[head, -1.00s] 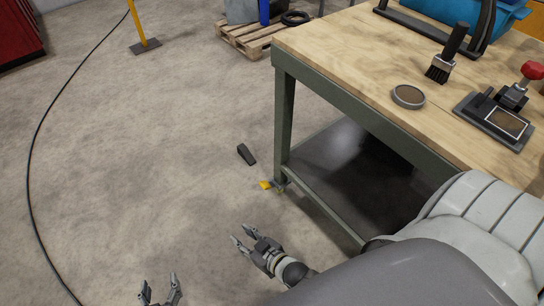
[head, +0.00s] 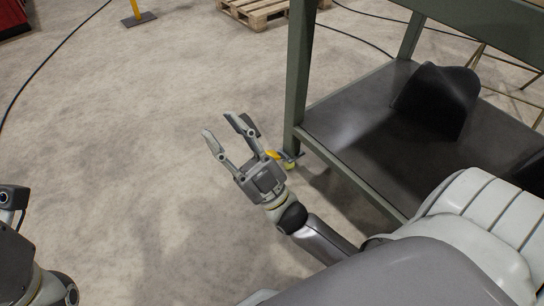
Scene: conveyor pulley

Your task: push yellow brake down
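The yellow brake (head: 273,154) is a small tab on a caster at the foot of the workbench's near leg, close to the floor. My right gripper (head: 223,126) is open and empty. It hangs just left of the brake in the picture, and its right finger and knuckles cover part of the brake's left side. I cannot tell whether they touch. My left arm (head: 28,262) shows at the lower left edge, but its fingers are not clearly visible.
The green workbench leg (head: 300,75) rises beside the brake. The bench's dark lower shelf (head: 350,125) carries a dark bulky object (head: 437,97). A wooden pallet (head: 262,10) and a yellow post (head: 137,12) stand farther back. The concrete floor on the left is clear.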

